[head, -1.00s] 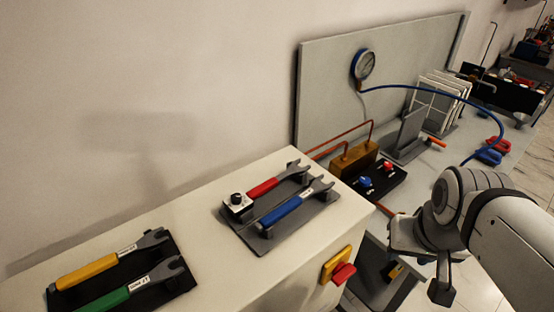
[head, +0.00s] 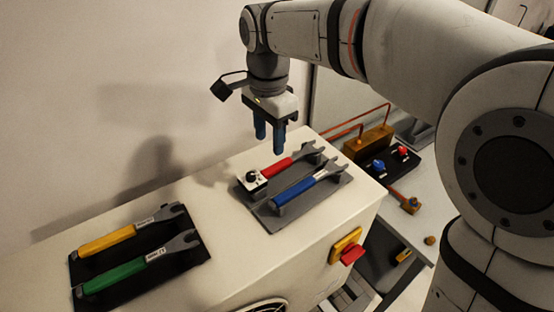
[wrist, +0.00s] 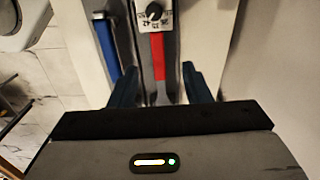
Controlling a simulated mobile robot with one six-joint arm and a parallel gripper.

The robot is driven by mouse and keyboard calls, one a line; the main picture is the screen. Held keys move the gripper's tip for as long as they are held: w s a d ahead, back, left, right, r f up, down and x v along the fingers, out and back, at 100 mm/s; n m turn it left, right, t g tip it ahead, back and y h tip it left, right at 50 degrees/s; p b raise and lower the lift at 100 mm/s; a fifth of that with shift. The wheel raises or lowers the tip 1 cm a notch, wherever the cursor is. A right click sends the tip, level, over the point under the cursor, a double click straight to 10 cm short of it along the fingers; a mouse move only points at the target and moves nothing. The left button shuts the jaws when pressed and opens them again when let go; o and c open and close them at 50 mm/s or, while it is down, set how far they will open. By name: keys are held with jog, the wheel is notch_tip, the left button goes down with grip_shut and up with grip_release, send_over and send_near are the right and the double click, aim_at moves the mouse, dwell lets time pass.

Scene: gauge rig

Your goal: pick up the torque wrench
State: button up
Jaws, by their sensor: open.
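A red-handled wrench (head: 278,168) with a white dial box at its handle end lies on a grey holder plate (head: 262,213); I take it for the torque wrench. In the wrist view its red handle (wrist: 158,58) runs between my fingers, with the black dial knob at the top. My gripper (head: 270,140) is open, pointing down, and hangs above and behind the red wrench in the head view, apart from it. In the wrist view the gripper (wrist: 160,85) shows one finger on each side of the handle. The wrench's jaw end is mostly hidden there by the gripper body.
A blue-handled wrench (head: 293,193) lies close beside the red one. Yellow (head: 108,241) and green (head: 115,275) wrenches lie on a black plate at the left. A red stop button (head: 352,254) sits on the cabinet's front. A wall stands behind.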

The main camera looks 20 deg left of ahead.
aim_at(273, 167)
jog(key=shift+a+f, duration=0.2)
jog(key=shift+f, duration=0.05)
jog(key=f, duration=0.2)
jog(key=f+p, duration=0.1)
jog(key=f, duration=0.1)
jog(key=d+f, duration=0.1)
jog(key=f, duration=0.1)
jog(key=shift+w+f+p, duration=0.15)
jog(key=shift+p, duration=0.15)
jog(key=shift+f, duration=0.45)
grip_shut()
